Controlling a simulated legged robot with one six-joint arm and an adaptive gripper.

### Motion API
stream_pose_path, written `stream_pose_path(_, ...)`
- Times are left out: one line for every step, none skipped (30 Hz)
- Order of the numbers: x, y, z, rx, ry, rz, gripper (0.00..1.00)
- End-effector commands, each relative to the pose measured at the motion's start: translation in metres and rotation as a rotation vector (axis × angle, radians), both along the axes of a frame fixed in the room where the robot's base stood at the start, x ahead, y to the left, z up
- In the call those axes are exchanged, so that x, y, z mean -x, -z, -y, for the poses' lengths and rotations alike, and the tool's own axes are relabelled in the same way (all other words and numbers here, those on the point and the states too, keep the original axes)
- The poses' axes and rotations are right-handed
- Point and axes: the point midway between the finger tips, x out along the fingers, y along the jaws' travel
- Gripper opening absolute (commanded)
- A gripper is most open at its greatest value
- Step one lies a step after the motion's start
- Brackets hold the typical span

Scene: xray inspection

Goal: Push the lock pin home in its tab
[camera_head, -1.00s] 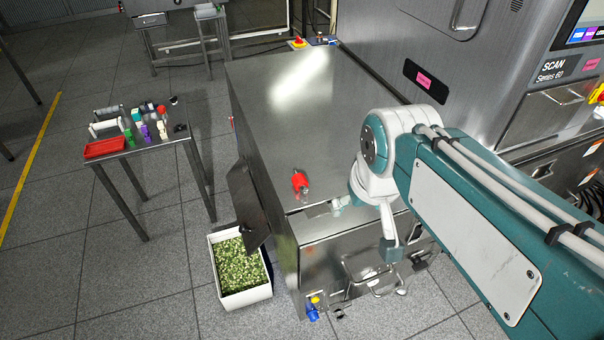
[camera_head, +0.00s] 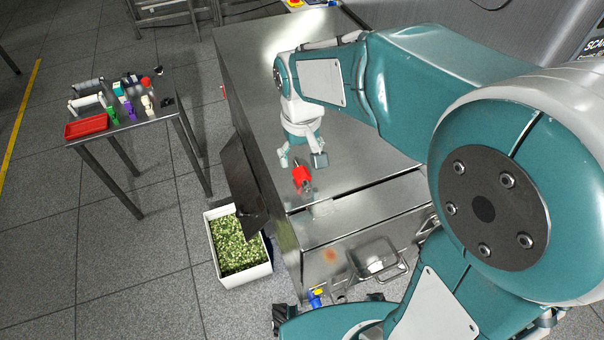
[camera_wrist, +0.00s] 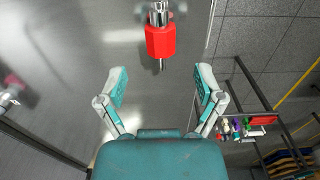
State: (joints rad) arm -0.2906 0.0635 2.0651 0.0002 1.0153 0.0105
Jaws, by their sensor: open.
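A red block with a metal pin (camera_head: 302,178) sits on the steel cabinet top near its front edge. In the wrist view, the red block (camera_wrist: 160,41) is at top centre, with a metal shaft showing at both ends. I take this as the lock pin; its tab and how deep it sits cannot be made out. My gripper (camera_head: 302,161) hangs just behind the red block, fingers spread. In the wrist view, the gripper's two fingertips (camera_wrist: 160,86) stand wide apart with nothing between them. The block lies beyond the fingertips.
The steel cabinet top (camera_head: 250,50) is mostly clear. A flap (camera_head: 240,180) hangs at its left side, above a white bin (camera_head: 263,275) of green pieces. A side table (camera_head: 130,140) at left holds a red tray (camera_head: 86,127) and several small items. A blue-and-yellow part (camera_head: 316,297) is low in front.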

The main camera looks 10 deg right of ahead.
Motion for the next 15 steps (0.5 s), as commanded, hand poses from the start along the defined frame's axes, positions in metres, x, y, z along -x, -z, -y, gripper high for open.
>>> stream_pose_path(0.000, 0.003, 0.000, 0.000, 0.000, 0.000, 0.86)
stream_pose_path(0.000, 0.005, 0.000, 0.000, 0.000, 0.000, 0.86)
stream_pose_path(0.000, 0.009, 0.000, 0.000, 0.000, 0.000, 0.86)
stream_pose_path(0.001, 0.012, 0.000, 0.000, 0.000, -0.001, 0.86)
stream_pose_path(0.001, 0.016, 0.000, 0.000, -0.001, -0.001, 0.86)
stream_pose_path(0.001, 0.023, -0.001, 0.001, -0.001, -0.003, 0.86)
stream_pose_path(0.001, 0.029, -0.001, 0.001, -0.001, -0.003, 0.86)
stream_pose_path(0.001, 0.033, -0.001, 0.001, -0.001, -0.002, 0.86)
stream_pose_path(0.002, 0.039, -0.001, 0.001, -0.001, -0.002, 0.86)
stream_pose_path(0.001, 0.044, -0.001, 0.001, 0.000, -0.002, 0.86)
stream_pose_path(0.001, 0.047, -0.001, 0.001, 0.000, -0.002, 0.86)
stream_pose_path(0.001, 0.051, -0.001, 0.000, 0.000, 0.000, 0.86)
stream_pose_path(0.001, 0.053, -0.001, 0.000, 0.000, 0.000, 0.86)
stream_pose_path(0.001, 0.054, -0.001, 0.000, 0.000, 0.001, 0.86)
stream_pose_path(0.001, 0.056, -0.001, -0.001, 0.000, 0.002, 0.86)
